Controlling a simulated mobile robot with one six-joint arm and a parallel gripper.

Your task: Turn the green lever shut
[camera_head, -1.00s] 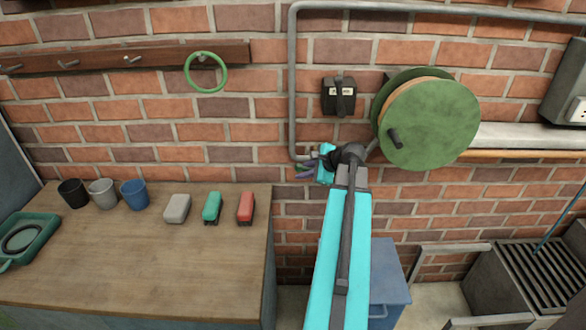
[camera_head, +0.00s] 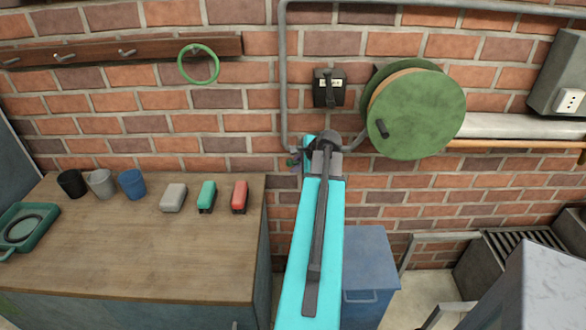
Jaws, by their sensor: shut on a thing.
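My arm reaches from the bottom of the picture up to the brick wall. My gripper (camera_head: 294,160) is small and partly hidden behind my wrist, at the lower bend of the grey wall pipe (camera_head: 285,95). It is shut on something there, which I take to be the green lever. The lever itself is almost wholly hidden by the gripper and wrist, so its angle cannot be told.
A large green reel (camera_head: 425,115) with a dark handle hangs close right of my wrist. A black switch box (camera_head: 329,88) is above it. A wooden-topped counter (camera_head: 130,245) stands left, a blue bin (camera_head: 368,262) below right. A green ring (camera_head: 199,66) hangs on a rail.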

